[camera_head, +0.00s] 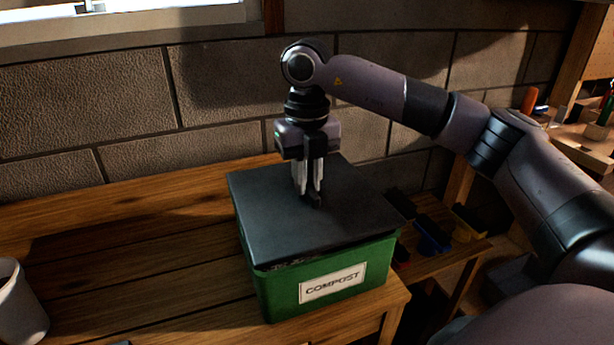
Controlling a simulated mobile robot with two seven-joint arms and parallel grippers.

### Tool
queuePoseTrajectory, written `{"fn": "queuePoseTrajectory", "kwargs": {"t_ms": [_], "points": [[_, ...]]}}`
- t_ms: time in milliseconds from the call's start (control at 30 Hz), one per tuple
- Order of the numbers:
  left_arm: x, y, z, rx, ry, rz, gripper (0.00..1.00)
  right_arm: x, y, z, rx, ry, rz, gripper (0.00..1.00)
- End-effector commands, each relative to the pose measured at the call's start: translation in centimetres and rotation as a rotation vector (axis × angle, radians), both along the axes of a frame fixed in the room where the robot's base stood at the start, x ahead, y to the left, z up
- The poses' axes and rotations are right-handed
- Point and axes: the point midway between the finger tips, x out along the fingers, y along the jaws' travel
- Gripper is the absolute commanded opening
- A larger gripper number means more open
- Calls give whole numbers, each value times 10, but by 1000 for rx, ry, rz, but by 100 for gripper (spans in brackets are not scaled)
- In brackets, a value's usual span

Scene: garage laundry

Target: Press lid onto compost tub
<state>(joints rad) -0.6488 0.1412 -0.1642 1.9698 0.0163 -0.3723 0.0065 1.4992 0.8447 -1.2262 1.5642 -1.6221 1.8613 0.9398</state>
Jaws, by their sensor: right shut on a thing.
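The green compost tub (330,282) stands near the front right corner of the wooden bench, with a white "COMPOST" label on its front. The dark grey flat lid (275,215) lies over the tub's top. A narrow dark gap with some of the contents shows under the lid's front edge at the left, so the lid does not sit flush there. My right gripper (308,198) points straight down at the lid's middle, shut on a small dark part of the lid, mostly hidden by the fingers. My left gripper is out of view.
The wooden bench (130,265) is mostly clear left of the tub. A grey cup-like container (20,305) stands at the left edge. A block wall rises behind. A lower wooden shelf with blue (432,236) and yellow (468,222) bins is at the right.

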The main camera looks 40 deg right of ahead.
Motion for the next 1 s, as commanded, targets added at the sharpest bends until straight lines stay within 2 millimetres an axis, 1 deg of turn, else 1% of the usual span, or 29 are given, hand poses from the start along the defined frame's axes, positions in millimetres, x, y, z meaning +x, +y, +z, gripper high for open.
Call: {"fn": "queuePoseTrajectory", "kwargs": {"t_ms": [533, 1000], "points": [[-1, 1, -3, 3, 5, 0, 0, 0, 0, -2, 0, -1, 0, 0], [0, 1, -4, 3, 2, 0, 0, 0, 0, -7, 1, -1, 0, 0]]}}
